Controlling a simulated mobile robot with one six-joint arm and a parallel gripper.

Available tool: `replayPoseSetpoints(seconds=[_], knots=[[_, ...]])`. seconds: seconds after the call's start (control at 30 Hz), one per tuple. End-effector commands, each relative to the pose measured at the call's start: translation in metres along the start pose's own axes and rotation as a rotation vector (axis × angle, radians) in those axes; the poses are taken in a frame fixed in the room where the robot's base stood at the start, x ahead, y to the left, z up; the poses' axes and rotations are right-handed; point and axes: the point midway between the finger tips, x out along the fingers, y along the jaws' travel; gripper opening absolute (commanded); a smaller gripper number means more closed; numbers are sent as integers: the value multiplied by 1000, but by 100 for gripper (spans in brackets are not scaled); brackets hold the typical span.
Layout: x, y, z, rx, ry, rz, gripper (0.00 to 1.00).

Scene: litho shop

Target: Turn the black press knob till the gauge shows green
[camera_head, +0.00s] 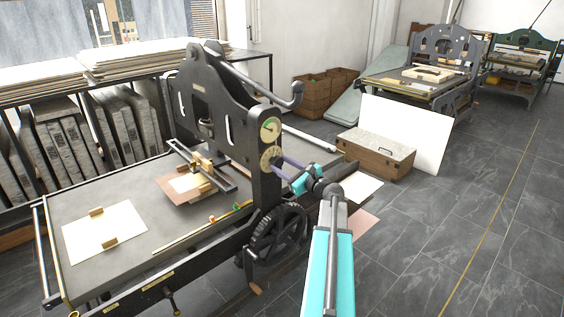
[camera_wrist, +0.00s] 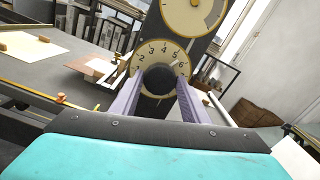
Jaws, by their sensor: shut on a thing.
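The black press knob (camera_wrist: 158,79) sits in the middle of a cream numbered dial (camera_wrist: 150,52) in the wrist view. My gripper (camera_wrist: 158,92) is shut on the knob, with one purple finger on each side. In the head view my gripper (camera_head: 281,165) reaches the dial (camera_head: 270,158) on the side of the black press frame. The round gauge (camera_wrist: 182,17) is just above the dial; its top is cut off in the wrist view. The gauge also shows in the head view (camera_head: 269,130), too small to read its needle surely.
The press bed (camera_head: 130,200) holds a white sheet (camera_head: 103,232) with wooden blocks. A spoked black wheel (camera_head: 277,233) is below the dial, close to my arm. A wooden chest (camera_head: 375,158) and white board (camera_head: 412,130) stand behind. Open floor lies to the right.

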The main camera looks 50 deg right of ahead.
Motion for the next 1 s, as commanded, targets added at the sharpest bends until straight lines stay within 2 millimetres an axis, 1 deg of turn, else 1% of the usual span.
replayPoseSetpoints(seconds=[0.03, 0.2, 0.4, 0.6, 0.97, 1.0], knots=[[0, -1, 3, 39, 2, 0, 19], [0, -1, 2, 159, 2, 0, 19], [0, 0, 1, 248, 1, 0, 19], [0, 0, 0, 282, 0, 0, 19], [0, 0, 0, 284, 0, 0, 19], [0, 0, 0, 284, 0, 0, 48]])
